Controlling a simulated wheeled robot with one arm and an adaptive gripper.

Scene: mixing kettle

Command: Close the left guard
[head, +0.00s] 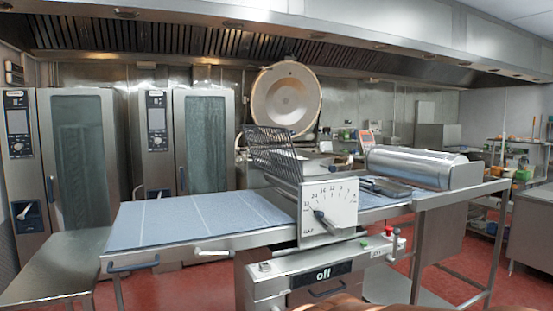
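A dark wire-grid guard (273,152) stands raised and tilted on the left side of the machine's head, above the blue-grey conveyor bed. It leans up and to the left, with its lower end by the white dial plate (329,208). The dial plate carries a scale and a dark lever. The sheeter machine (295,284) below shows a panel reading "off". A dark flat part (386,187) lies low to the right of the dial; I cannot tell if it is the other guard. My gripper is not in view.
The left conveyor bed (165,225) is bare, with a handle (133,264) at its front edge. A steel cylinder cover (415,165) sits on the right end. A steel table (60,270) stands at lower left. Ovens and a round-lidded kettle (286,97) stand behind.

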